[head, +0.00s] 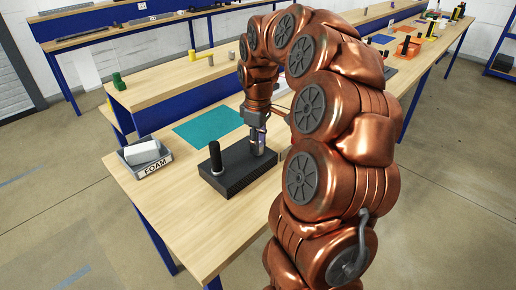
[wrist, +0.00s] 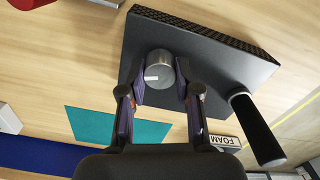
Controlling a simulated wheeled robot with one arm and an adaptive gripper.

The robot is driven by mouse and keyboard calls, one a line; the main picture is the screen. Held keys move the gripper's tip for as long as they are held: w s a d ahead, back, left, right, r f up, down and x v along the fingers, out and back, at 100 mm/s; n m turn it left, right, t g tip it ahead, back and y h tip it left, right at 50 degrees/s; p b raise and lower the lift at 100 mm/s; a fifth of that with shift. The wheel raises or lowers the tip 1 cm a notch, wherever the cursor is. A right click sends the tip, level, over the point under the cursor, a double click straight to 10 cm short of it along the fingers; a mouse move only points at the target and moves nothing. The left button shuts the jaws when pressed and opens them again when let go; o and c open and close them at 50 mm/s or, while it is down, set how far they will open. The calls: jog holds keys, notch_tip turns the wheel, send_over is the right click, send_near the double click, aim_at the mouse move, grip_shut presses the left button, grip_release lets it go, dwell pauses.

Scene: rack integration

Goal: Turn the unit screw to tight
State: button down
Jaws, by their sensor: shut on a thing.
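The black unit (head: 232,177) lies on the wooden bench in the head view and fills the top of the wrist view (wrist: 205,62). The unit screw is a grey round knob (wrist: 160,70) with a small pale mark on its top, standing on the unit. My gripper (wrist: 160,82) is shut on the screw, with one finger at each side of it. In the head view my gripper (head: 257,144) points down at the unit's right end, and the screw is mostly hidden there. A black upright post (head: 215,157) stands at the unit's left end; it also shows in the wrist view (wrist: 256,130).
A grey bin labelled FOAM (head: 147,166) with a white block stands left of the unit. A teal mat (head: 208,126) lies flat behind it. A green block (head: 118,81) and a yellow piece (head: 192,55) stand farther back. The bench front is clear.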

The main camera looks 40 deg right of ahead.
jog(key=m+b, duration=0.2)
jog(key=m, duration=0.1)
jog(key=shift+f+m, duration=0.15)
jog(key=shift+m, duration=0.25)
jog(key=m+b, duration=0.1)
jog(key=m, duration=0.2)
jog(key=shift+d+m+b, duration=0.1)
jog(key=shift+m+b, duration=0.2)
jog(key=shift+b, duration=0.05)
jog(key=m+b, duration=0.1)
jog(key=m, duration=0.2)
jog(key=shift+m, duration=0.3)
jog(key=m+b, duration=0.1)
jog(key=m, duration=0.3)
jog(key=shift+m, duration=0.3)
jog(key=m, duration=0.3)
jog(key=shift+m, duration=0.3)
jog(key=m, duration=0.1)
jog(key=m+p, duration=0.1)
jog(key=m, duration=0.1)
jog(key=shift+r+m, duration=0.2)
jog(key=shift+m, duration=0.1)
jog(key=m+p, duration=0.2)
jog(key=m, duration=0.3)
jog(key=shift+r, duration=0.15)
jog(key=shift+m+p, duration=0.75)
jog(key=shift+m, duration=0.35)
jog(key=shift+f, duration=0.2)
jog(key=c, duration=0.8)
grip_release()
